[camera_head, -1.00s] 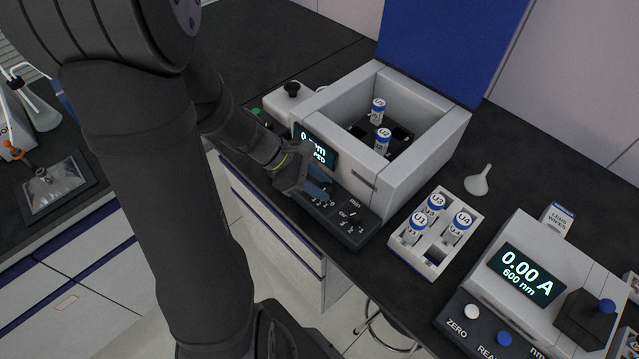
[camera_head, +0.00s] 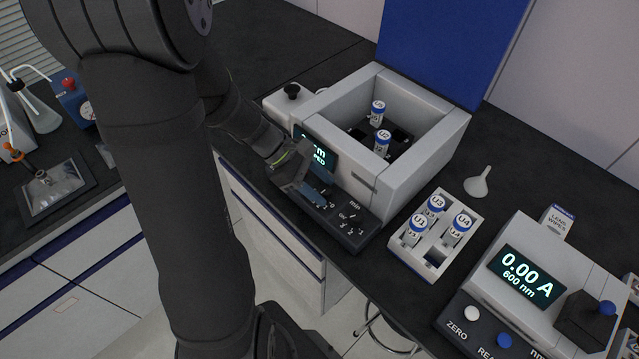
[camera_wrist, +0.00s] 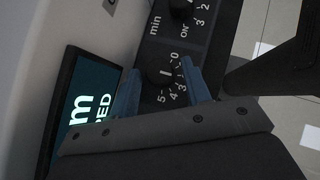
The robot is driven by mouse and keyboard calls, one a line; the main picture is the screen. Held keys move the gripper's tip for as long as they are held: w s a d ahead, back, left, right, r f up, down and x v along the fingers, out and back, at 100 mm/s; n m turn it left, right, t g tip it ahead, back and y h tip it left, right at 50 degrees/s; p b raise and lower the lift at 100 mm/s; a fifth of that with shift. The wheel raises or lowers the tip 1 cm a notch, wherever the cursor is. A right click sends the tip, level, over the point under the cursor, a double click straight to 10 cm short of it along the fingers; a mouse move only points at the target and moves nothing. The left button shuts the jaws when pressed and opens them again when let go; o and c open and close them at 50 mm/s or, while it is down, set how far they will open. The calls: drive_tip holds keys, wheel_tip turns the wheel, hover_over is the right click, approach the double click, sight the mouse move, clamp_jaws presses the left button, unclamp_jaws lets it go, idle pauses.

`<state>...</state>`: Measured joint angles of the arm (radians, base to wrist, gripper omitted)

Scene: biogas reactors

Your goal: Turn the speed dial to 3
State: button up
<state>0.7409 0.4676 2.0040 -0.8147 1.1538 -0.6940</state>
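The speed dial (camera_wrist: 165,73) is a small dark round knob with a pale pointer line, on the dark control panel (camera_wrist: 195,45) of the white box-shaped machine. Numbers 0, 3, 4 and 5 are readable around it; others are hidden. My gripper (camera_wrist: 162,88) is open, its blue fingers on either side of the knob with visible gaps, so it is not clamped. In the head view my gripper (camera_head: 316,193) hangs over the panel's left part and hides the speed dial there.
A second dial (camera_wrist: 181,10) marked min sits beside the speed dial. The machine's display (camera_wrist: 85,100) is partly hidden, showing "m" and "PED". The machine (camera_head: 420,130) holds vials. A white vial rack (camera_head: 435,235) and a photometer (camera_head: 540,285) stand to the right.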

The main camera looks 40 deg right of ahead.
idle(0.4)
drive_tip(key=n+t+h, duration=0.1)
drive_tip(key=n+h, duration=0.1)
drive_tip(key=n, duration=0.1)
drive_tip(key=shift+s+a, duration=0.1)
drive_tip(key=shift+a, duration=0.05)
drive_tip(key=n+t, duration=0.1)
drive_tip(key=n+t+h, duration=0.1)
drive_tip(key=n+t, duration=0.1)
drive_tip(key=n, duration=0.1)
drive_tip(key=shift+s+a+h, duration=0.2)
drive_tip(key=shift+s+h, duration=0.05)
drive_tip(key=shift+h, duration=0.15)
drive_tip(key=v, duration=1.7)
drive_tip(key=shift+a+r, duration=0.15)
drive_tip(key=shift+a, duration=0.05)
drive_tip(key=shift+s, duration=0.1)
